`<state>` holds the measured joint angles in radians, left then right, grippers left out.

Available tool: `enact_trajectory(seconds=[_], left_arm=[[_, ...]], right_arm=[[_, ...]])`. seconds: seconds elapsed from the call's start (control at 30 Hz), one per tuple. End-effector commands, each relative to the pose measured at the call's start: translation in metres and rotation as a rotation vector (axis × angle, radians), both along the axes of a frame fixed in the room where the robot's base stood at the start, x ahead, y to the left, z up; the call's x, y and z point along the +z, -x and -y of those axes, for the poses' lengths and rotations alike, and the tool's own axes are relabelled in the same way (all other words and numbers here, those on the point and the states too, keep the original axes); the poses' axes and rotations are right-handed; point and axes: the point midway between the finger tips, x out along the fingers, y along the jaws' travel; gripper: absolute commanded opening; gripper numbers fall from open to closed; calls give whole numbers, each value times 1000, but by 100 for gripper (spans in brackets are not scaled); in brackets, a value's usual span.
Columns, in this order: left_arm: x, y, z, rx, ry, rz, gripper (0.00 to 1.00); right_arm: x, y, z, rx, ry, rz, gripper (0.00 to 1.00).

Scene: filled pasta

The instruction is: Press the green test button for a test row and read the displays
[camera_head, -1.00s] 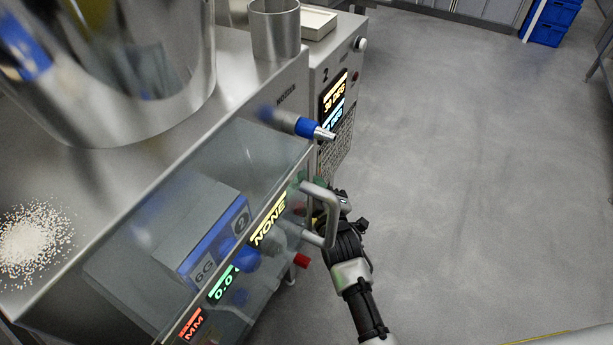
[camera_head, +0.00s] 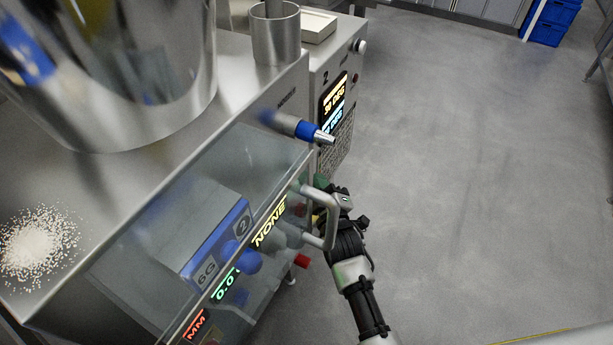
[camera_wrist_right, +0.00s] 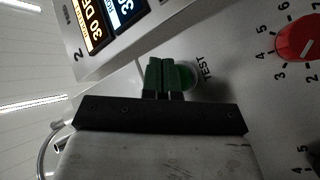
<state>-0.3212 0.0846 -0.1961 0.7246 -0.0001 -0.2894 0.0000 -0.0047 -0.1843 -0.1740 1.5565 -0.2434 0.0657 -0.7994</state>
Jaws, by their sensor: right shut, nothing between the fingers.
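My right gripper (camera_head: 326,203) is by the front of the steel machine, partly hidden behind the metal handle (camera_head: 328,215). In the right wrist view its shut, empty fingers (camera_wrist_right: 164,78) with green tips are at the green test button (camera_wrist_right: 190,76), beside the word TEST. The fingers cover part of the button; I cannot tell whether it is pressed in. The yellow display (camera_head: 270,222) reads NONE, the green display (camera_head: 226,284) 0.0, and the red display (camera_head: 195,325) MM. An amber display (camera_wrist_right: 97,30) reads 30 DE, cut off. My left gripper is not in view.
A red dial (camera_wrist_right: 298,38) with numbers is on the panel. A clear guard (camera_head: 150,240) covers the machine's front. White grains (camera_head: 38,245) lie on the steel top. The floor (camera_head: 480,180) at right is clear.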

Motion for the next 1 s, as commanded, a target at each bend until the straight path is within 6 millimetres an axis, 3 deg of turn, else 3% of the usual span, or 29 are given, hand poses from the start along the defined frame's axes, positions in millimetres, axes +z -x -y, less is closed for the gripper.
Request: enact_trajectory(seconds=[0.43, 0.73, 1.0], left_arm=[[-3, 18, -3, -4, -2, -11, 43], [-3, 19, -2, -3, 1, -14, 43], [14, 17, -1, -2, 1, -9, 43]], right_arm=[[0, 7, -1, 4, -8, -9, 0], [0, 7, 1, 3, -5, -9, 0], [2, 20, 21, 3, -2, -10, 0]])
